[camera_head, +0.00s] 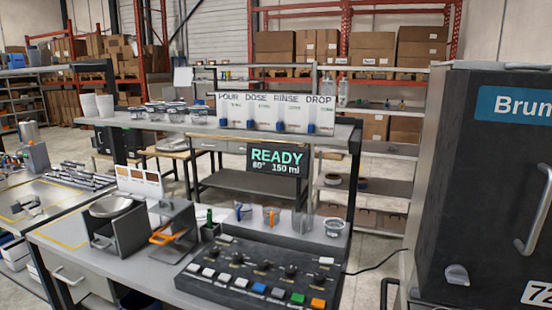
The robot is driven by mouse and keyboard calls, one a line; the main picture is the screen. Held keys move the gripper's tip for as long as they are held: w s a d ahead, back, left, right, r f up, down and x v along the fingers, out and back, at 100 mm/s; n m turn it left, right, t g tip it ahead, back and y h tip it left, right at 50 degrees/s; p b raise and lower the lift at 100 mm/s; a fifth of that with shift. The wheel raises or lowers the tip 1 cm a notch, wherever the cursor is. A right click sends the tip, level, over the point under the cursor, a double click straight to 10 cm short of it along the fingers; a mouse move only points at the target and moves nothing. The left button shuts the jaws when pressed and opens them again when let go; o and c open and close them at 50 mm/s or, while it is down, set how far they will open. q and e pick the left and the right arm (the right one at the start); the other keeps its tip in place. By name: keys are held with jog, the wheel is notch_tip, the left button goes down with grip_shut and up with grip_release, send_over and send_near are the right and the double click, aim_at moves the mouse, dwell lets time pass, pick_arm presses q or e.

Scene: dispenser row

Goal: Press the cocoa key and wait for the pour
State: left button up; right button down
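A dark control panel (232,262) sits on the near bench, cut by the bottom edge. Its front row has several white or grey keys, a blue key (259,288), a green key (297,298) and an orange key (318,303). Black knobs stand behind them. Key labels are too small to read, so I cannot tell which is cocoa. The display (277,159) above reads READY, a temperature and 150 ml. No pour shows. Neither of my grippers is in view.
Behind the panel stand small clear cups (271,216) and a tub (334,227). A metal bowl (111,206) and an orange-handled device (167,234) are left. A shelf (180,126) with cups and labelled dispensers (262,112) runs above. A dark cabinet (490,180) fills the right.

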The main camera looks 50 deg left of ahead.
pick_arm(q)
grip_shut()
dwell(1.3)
